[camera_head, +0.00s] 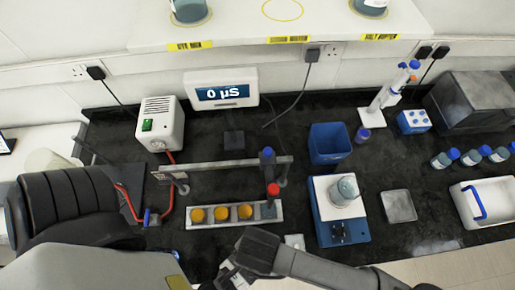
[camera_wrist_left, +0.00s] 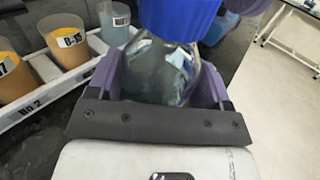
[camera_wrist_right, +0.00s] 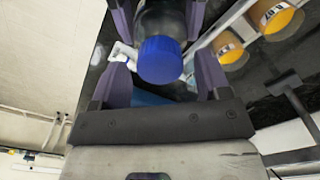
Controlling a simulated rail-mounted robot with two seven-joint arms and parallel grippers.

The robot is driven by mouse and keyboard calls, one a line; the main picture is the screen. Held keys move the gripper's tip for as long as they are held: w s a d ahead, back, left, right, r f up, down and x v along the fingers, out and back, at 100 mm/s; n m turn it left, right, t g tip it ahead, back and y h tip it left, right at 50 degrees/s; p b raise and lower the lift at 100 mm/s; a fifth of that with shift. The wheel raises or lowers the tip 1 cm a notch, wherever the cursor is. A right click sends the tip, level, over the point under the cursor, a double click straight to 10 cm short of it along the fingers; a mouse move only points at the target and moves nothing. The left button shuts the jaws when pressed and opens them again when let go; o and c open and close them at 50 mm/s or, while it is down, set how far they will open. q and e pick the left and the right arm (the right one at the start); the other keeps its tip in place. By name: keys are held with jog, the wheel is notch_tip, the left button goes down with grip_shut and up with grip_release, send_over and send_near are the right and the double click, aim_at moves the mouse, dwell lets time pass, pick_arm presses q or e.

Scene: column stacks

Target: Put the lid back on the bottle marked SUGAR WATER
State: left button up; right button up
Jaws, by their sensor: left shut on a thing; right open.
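My left gripper (camera_wrist_left: 165,85) is shut on a clear glass bottle (camera_wrist_left: 160,72) of pale blue-grey liquid. A blue lid (camera_wrist_left: 178,15) is at the bottle's mouth; whether it is fully seated I cannot tell. The same lid (camera_wrist_right: 160,60) shows in the right wrist view, in front of the bottle's dark body (camera_wrist_right: 160,20). My right gripper (camera_wrist_right: 158,50) is open, its purple fingers on either side of lid and bottle. In the head view, my right arm reaches in to the bottom middle, and the left gripper is not clearly visible. No marking on the held bottle is readable.
A rack (camera_head: 220,224) with orange cups stands just behind the hands. A blue scale (camera_head: 340,230) holding a jar is to the right, with a blue bin (camera_head: 329,144) behind it. Shelf bottles (camera_head: 188,10) (camera_head: 369,6) flank an empty yellow ring (camera_head: 282,10). Blue-capped bottles (camera_head: 471,158) stand far right.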

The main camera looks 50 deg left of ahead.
jog(key=shift+f, duration=0.7)
jog(key=shift+c, duration=0.4)
jog(key=c, duration=0.9)
jog(key=shift+o, duration=0.2)
jog(key=m, duration=0.9)
jog(key=shift+m, duration=0.3)
jog(key=m, duration=0.9)
jog(key=o, duration=1.1)
